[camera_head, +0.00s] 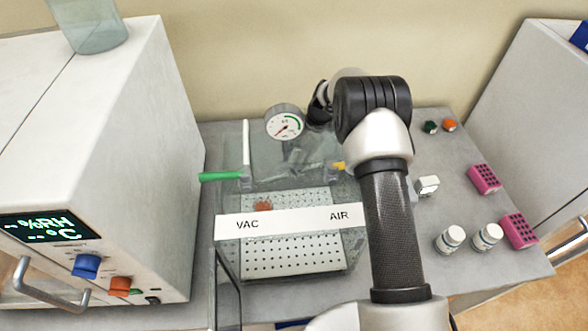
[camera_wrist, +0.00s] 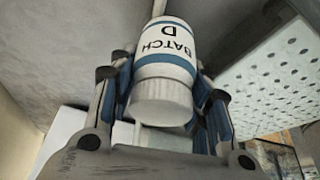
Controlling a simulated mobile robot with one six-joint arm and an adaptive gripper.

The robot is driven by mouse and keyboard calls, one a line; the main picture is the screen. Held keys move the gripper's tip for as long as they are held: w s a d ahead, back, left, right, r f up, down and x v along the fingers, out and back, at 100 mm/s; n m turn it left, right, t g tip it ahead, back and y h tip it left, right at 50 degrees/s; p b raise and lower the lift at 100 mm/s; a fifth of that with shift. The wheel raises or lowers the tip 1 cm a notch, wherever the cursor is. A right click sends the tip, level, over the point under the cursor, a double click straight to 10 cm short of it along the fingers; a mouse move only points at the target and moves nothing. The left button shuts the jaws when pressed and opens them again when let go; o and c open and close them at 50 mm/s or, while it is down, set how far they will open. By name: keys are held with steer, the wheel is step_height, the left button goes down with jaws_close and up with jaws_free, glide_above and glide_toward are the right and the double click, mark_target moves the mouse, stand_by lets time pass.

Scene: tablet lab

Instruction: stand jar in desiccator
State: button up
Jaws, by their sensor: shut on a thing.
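In the wrist view my gripper (camera_wrist: 163,78) is shut on a white jar (camera_wrist: 165,62) with a ribbed cap and a blue-edged label reading "BATCH D". The cap faces the camera, between the two fingers. The desiccator (camera_head: 218,250) is a clear box in the head view, with a white strip reading VAC and AIR across its front. Its perforated shelf (camera_head: 290,262) shows inside; a perforated plate also shows at the right of the wrist view (camera_wrist: 275,72). In the head view my arm hides the box's right side, and I cannot make out the jar.
A clear pane (camera_head: 228,290) stands out at the box's front left. A gauge (camera_head: 285,123) and green handle (camera_head: 220,176) are at its back and left. A large white oven (camera_head: 110,170) stands left. Two white jars (camera_head: 450,239) (camera_head: 487,237) and pink racks (camera_head: 484,179) (camera_head: 520,230) are right.

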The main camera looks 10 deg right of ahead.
steer(key=shift+f, duration=1.55)
steer(key=shift+f, duration=0.1)
steer(key=shift+f+b, duration=0.15)
steer(key=shift+b, duration=0.25)
steer(key=o, duration=1.1)
steer(key=shift+r, duration=0.2)
